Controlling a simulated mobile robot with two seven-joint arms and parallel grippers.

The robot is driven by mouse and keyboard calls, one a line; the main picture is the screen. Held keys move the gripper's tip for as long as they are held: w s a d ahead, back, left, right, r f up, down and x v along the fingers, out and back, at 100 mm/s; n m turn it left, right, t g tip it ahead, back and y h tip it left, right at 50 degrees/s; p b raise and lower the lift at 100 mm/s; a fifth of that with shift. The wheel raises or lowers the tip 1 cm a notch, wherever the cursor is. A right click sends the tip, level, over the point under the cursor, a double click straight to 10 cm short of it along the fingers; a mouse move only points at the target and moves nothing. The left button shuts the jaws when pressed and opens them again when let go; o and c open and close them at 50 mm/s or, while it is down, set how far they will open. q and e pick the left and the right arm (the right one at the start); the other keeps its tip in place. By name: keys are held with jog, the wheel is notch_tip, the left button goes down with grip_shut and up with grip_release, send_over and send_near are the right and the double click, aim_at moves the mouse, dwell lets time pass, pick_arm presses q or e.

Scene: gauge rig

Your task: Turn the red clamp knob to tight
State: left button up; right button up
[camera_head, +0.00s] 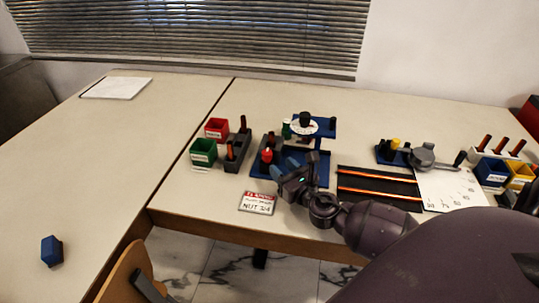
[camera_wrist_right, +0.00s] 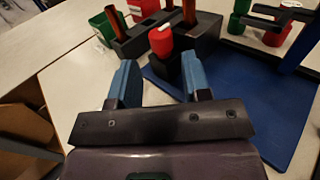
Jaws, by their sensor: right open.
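My right gripper (camera_head: 284,166) is open and empty, just right of and in front of the knob. In the right wrist view its two fingers (camera_wrist_right: 157,68) are spread, with the knob ahead of the gap between them and apart from both. My left gripper is not in view.
A white dial (camera_head: 302,127) sits on the rig. Red (camera_head: 216,127) and green (camera_head: 203,152) bins and a dark holder (camera_head: 238,150) stand left of it. A sign (camera_head: 257,203) lies in front. The left table is mostly clear.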

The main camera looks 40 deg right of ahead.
aim_at(270, 155)
jog(key=w, duration=0.5)
jog(key=shift+d+f, duration=0.1)
jog(key=shift+d, duration=0.1)
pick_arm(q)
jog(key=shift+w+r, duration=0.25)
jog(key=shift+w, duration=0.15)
pick_arm(e)
jog(key=shift+w+d, duration=0.1)
jog(key=shift+w, duration=0.6)
